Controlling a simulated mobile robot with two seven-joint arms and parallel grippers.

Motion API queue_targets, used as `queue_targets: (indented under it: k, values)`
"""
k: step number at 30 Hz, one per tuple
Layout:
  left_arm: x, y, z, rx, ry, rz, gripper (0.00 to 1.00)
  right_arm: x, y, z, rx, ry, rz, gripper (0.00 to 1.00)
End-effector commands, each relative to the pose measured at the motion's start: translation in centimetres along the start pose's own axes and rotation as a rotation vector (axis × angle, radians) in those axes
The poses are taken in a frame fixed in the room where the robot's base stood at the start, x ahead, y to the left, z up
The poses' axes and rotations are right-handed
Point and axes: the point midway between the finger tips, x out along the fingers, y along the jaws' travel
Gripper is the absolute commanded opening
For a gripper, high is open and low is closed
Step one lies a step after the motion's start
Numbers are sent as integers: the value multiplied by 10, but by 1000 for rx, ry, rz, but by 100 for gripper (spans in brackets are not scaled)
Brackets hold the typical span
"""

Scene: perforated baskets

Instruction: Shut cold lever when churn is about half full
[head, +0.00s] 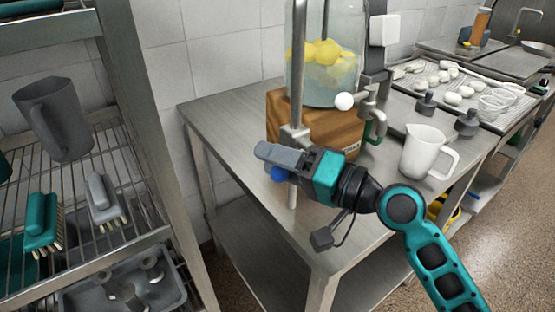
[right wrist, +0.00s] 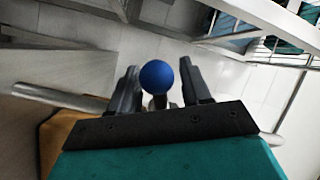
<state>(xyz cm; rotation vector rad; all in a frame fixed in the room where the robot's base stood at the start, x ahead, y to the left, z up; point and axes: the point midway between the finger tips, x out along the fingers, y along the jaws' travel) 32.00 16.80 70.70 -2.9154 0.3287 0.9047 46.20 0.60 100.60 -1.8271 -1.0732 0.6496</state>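A blue ball knob (head: 279,174) shows just beneath my right gripper (head: 276,160), by a metal post (head: 294,140) in front of a wooden block. In the right wrist view the blue knob (right wrist: 157,77) sits between my two fingers, with a gap on each side, so the gripper is open around it. A white ball knob (head: 344,101) is at the right of the post. A clear glass vessel (head: 341,82) with yellow fruit and liquid stands on the wooden block (head: 320,125). I cannot tell which vessel is the churn. My left gripper is not in view.
A white jug (head: 426,152) stands on the steel table (head: 225,112), right of my right arm. Trays (head: 465,90) with white dough pieces lie behind it. A wire rack at left holds a grey jug (head: 57,118) and brushes (head: 42,225). The table's left part is clear.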

Motion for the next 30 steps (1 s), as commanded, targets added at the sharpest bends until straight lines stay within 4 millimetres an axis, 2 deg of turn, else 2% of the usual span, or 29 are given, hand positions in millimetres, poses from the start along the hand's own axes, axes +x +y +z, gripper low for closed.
queue_targets:
  k: [1, 15, 23, 26, 30]
  values:
    - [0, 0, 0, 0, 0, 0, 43, 0, 0, 0, 0, 0, 0, 43]
    - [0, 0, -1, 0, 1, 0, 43, 0, 0, 0, 0, 0, 0, 0]
    - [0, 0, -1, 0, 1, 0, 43, 0, 0, 0, 10, 2, -4, 0]
    - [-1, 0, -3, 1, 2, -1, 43, 0, -6, -1, 97, 21, -39, 0]
    - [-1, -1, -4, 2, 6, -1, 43, 1, -16, -5, 306, 67, -125, 0]
